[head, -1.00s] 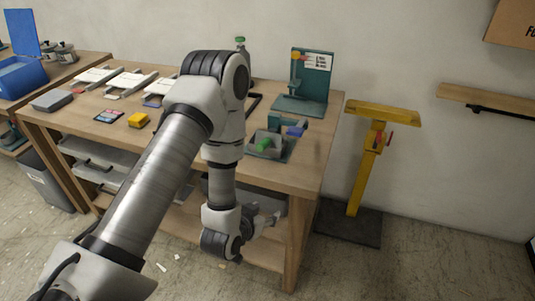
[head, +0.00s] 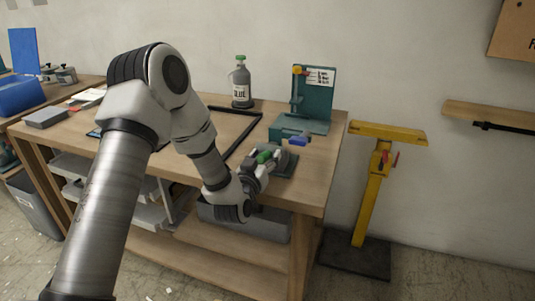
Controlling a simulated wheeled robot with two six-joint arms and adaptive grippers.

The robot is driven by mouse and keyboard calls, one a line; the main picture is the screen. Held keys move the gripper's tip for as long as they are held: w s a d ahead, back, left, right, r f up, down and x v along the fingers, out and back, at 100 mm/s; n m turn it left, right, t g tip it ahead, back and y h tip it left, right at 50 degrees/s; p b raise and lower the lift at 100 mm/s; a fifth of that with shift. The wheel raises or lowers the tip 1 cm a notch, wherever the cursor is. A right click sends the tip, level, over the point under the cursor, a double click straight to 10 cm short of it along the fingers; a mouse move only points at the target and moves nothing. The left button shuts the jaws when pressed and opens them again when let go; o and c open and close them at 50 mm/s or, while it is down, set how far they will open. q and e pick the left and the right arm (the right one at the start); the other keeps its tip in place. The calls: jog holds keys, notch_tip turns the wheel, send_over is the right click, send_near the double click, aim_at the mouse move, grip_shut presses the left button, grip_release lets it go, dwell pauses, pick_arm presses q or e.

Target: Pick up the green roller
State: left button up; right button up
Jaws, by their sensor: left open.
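The green roller (head: 264,156) lies on a dark tray (head: 284,169) near the front right of the wooden workbench. My left gripper (head: 262,162) is at the roller, with its fingers reaching toward it from the left and front. The jaws are open. The gripper partly hides the roller and the tray, and I cannot tell whether the fingers touch the roller. My right gripper is not in view.
A blue-handled tool (head: 298,141) and a teal stand (head: 315,95) are just behind the tray. A glue bottle (head: 241,84) and a black frame (head: 240,135) are further left. A yellow stand (head: 368,185) is right of the workbench (head: 310,190).

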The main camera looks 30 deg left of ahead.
pick_arm(q)
grip_shut()
